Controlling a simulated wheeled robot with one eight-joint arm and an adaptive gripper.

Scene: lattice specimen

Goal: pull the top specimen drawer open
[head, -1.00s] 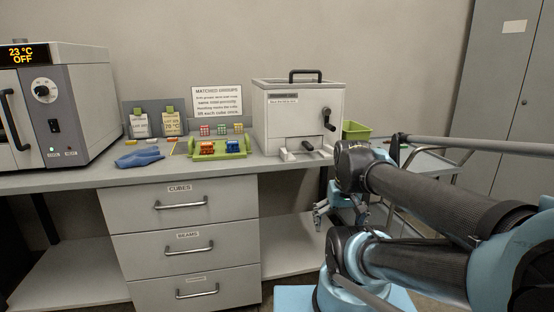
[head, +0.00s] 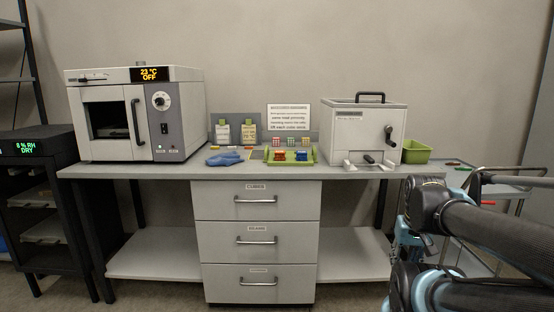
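The top drawer (head: 230,203), labelled CUBES, is in the drawer unit under the bench, at the middle of the head view. It is shut, its front flush with the two drawers below. Its metal bar handle (head: 255,200) is bare and nothing touches it. My arm is at the right edge, and my gripper (head: 404,247) hangs low beside it, right of the drawer unit and well apart from the handle. The gripper is small and partly hidden by my arm, so its opening cannot be made out.
The bench (head: 330,174) carries an oven (head: 178,115), a blue glove (head: 222,159), a green tray (head: 310,155) of cubes and a white box machine (head: 345,130). A dark cabinet (head: 35,165) stands left. A cart (head: 500,190) is at right. The drawer fronts are unobstructed.

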